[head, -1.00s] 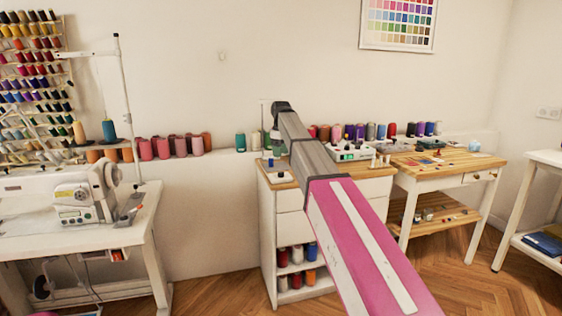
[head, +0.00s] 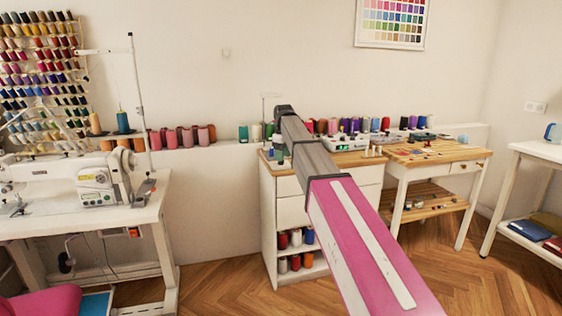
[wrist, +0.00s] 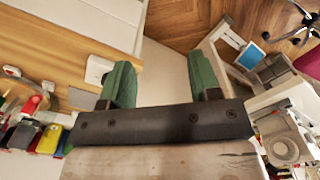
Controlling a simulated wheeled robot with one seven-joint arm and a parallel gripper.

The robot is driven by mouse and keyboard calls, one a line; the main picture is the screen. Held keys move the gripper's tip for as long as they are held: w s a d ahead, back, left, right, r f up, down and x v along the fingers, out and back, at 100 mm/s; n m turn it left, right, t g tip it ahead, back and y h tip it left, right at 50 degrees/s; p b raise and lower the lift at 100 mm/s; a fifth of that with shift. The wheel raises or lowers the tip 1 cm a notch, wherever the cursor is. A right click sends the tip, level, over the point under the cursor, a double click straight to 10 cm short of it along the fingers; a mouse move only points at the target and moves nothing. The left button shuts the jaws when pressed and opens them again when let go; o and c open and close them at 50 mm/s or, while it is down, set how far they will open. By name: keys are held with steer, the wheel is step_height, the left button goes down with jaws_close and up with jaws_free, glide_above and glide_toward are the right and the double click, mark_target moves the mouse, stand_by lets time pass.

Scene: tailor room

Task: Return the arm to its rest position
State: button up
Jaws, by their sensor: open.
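My arm reaches forward from the lower right of the head view, a pink link with a white stripe and then a grey part, up in front of the white drawer cabinet (head: 291,212). In the wrist view my gripper (wrist: 161,80) shows two green fingers held wide apart. Nothing is between them; beyond the gap I see a pale surface and wood floor.
A sewing machine (head: 98,180) on a white table stands left. A wood-topped table (head: 440,153) stands right of the cabinet, and a white table (head: 540,150) at the far right. Thread spools line the wall ledge. The wood floor (head: 225,285) in front is partly clear.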

steer(key=s+d+f+m, duration=0.3)
steer(key=s+d+f, duration=0.3)
steer(key=s+f, duration=0.5)
steer(key=s+d+f+m, duration=0.4)
steer(key=s+d+f, duration=0.2)
steer(key=s+f, duration=0.4)
steer(key=s+d+f+m, duration=0.4)
steer(key=s+d+f, duration=0.2)
steer(key=s+f, duration=0.5)
step_height(320, 180, down, 4)
steer(key=shift+s+r, duration=0.1)
steer(key=shift+s, duration=0.25)
